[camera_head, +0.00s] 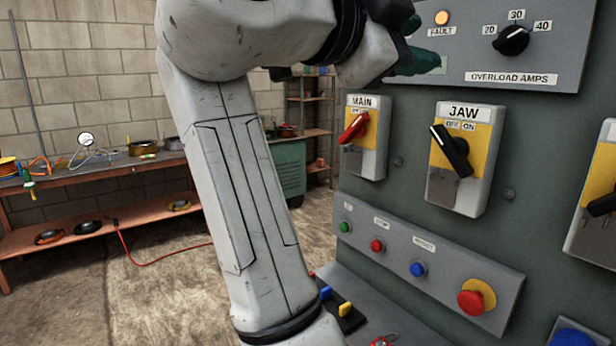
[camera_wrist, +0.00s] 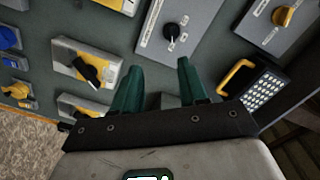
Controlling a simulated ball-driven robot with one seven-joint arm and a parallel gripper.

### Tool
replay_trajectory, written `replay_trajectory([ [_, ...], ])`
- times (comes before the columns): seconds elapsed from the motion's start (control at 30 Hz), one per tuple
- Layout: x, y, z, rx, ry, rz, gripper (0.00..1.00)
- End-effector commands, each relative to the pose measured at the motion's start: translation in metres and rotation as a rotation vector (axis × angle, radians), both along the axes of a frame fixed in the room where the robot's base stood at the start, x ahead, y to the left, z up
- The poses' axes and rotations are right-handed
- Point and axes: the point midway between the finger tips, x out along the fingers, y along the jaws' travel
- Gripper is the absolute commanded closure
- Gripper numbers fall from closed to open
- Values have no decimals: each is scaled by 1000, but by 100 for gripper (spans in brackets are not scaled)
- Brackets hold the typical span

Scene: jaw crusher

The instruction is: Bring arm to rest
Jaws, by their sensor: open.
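My arm, white with dark joints, rises through the middle of the head view and bends right at the top. My gripper (camera_head: 424,60) has green fingers and is near the overload amps panel (camera_head: 560,60), by the fault lamp (camera_head: 441,17). In the wrist view my gripper (camera_wrist: 157,85) shows its two green fingers spread apart with nothing between them. Beyond the fingers is a grey panel with a black dial (camera_wrist: 172,31). From the head view I cannot tell whether the fingers touch the panel.
The grey-green control panel stands at right with the red MAIN switch (camera_head: 354,128), black JAW switch (camera_head: 451,151) and red emergency button (camera_head: 472,302). A wooden workbench (camera_head: 100,180) is at left. A work lamp (camera_wrist: 262,85) shows in the wrist view. Floor (camera_head: 140,290) is open at left.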

Motion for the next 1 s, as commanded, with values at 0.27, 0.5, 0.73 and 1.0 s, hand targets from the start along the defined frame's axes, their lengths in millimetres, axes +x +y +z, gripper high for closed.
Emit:
replay_trajectory([
  [0.27, 22, -12, -57, -38, 156, 52, 57],
  [0.5, 43, -36, -145, -85, 388, 131, 57],
  [0.73, 43, -80, -285, -141, 747, 286, 57],
  [1.0, -13, -132, -442, -170, 1141, 528, 57],
])
